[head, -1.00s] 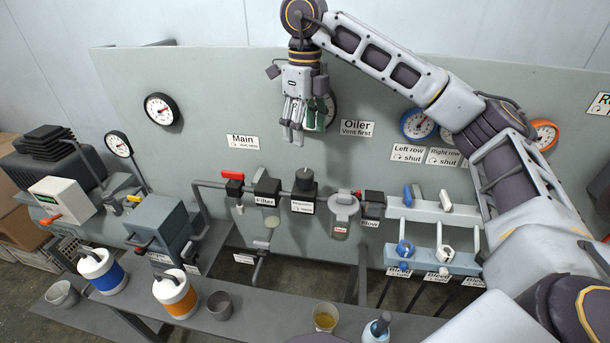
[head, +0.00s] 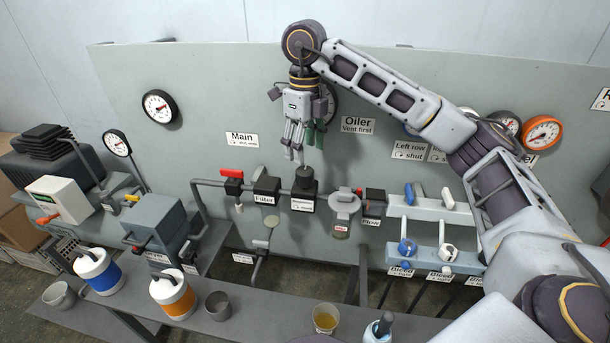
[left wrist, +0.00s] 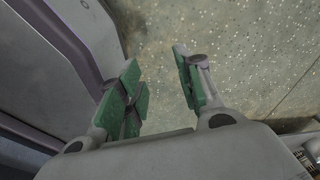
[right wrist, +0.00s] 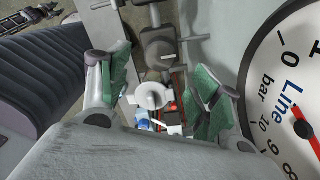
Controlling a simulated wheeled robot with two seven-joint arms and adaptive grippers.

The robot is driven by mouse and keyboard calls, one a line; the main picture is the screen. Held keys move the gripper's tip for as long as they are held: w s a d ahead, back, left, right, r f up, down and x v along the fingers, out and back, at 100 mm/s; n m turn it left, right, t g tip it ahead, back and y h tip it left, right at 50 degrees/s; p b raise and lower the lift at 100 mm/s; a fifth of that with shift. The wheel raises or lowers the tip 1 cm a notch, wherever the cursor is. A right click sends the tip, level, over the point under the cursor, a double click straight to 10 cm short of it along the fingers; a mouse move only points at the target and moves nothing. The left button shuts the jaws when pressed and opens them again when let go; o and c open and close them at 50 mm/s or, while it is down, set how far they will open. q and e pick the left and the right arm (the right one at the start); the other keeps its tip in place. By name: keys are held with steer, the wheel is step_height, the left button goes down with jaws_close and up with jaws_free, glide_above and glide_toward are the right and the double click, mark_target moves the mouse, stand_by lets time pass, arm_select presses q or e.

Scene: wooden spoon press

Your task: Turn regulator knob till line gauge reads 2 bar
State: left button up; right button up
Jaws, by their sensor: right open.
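The regulator's dark round knob (head: 304,178) stands on its labelled block in the middle of the pipe line. My right gripper (head: 300,148) hangs fingers-down just above the knob, apart from it. In the right wrist view its green-padded fingers (right wrist: 162,92) are spread with nothing held. The line gauge (right wrist: 292,85) fills the right of that view, cut off by the frame; I cannot read its needle surely. In the head view the gauge (head: 332,101) is mostly hidden behind my right gripper. My left gripper (left wrist: 160,88) is open and empty over the speckled floor, outside the head view.
Left of the regulator are the filter (head: 266,188) and the red main valve handle (head: 232,173). To the right are a grey round-topped unit (head: 344,205) and the flow block (head: 374,198). Bleed valves (head: 407,247) sit farther right. A bench with cups (head: 219,306) runs in front.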

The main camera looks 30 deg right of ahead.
mark_target(305, 170)
steer(key=shift+f, duration=1.05)
steer(key=shift+f+b, duration=0.55)
steer(key=shift+f, duration=2.2)
arm_select(q)
steer(key=w+d, duration=0.2)
steer(key=w, duration=0.1)
steer(key=shift+w+d+f+b, duration=0.2)
steer(key=shift+w+d+b, duration=0.05)
steer(key=shift+b, duration=0.05)
arm_select(e)
steer(key=shift+f, duration=0.3)
steer(key=shift+c, duration=0.3)
steer(key=c, duration=1)
